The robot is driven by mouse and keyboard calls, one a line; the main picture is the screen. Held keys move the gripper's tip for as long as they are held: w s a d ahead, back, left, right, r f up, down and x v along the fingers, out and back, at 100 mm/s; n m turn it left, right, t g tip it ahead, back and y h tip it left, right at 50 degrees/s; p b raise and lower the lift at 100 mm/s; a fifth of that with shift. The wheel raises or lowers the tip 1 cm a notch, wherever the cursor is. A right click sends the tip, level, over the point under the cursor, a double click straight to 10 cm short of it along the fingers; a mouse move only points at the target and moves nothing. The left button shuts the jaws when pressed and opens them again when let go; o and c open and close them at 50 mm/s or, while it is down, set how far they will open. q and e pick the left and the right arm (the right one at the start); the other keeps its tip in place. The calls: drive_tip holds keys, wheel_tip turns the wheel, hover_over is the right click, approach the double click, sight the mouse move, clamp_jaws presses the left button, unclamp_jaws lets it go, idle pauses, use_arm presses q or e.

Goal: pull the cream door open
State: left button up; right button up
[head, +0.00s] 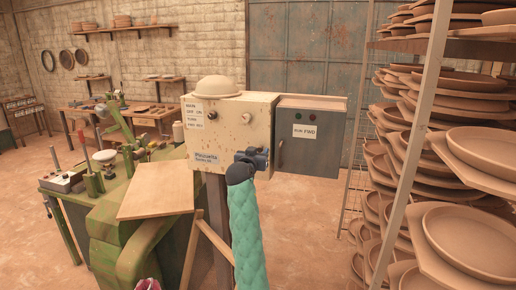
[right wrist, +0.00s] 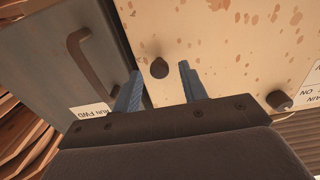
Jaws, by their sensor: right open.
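The cream door (head: 232,135) is the speckled front of a box in the middle of the head view and looks shut. It also fills the upper right of the right wrist view (right wrist: 225,45). A small dark round knob (right wrist: 159,68) sticks out of it, seen also in the head view (head: 246,118). My right gripper (head: 254,157) is in front of the door, below the knob in the head view. Its blue fingers (right wrist: 160,85) are open and empty, with the knob between their lines just beyond the tips. My left gripper is not seen.
A grey cabinet (head: 311,155) with a dark bar handle and a RUN FWD label adjoins on the right. A rack of clay plates (head: 480,150) stands far right. A slanted wooden board (head: 157,190) and green machine (head: 105,215) stand left.

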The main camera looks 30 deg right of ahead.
drive_tip(key=shift+w+d, duration=0.15)
clamp_jaws()
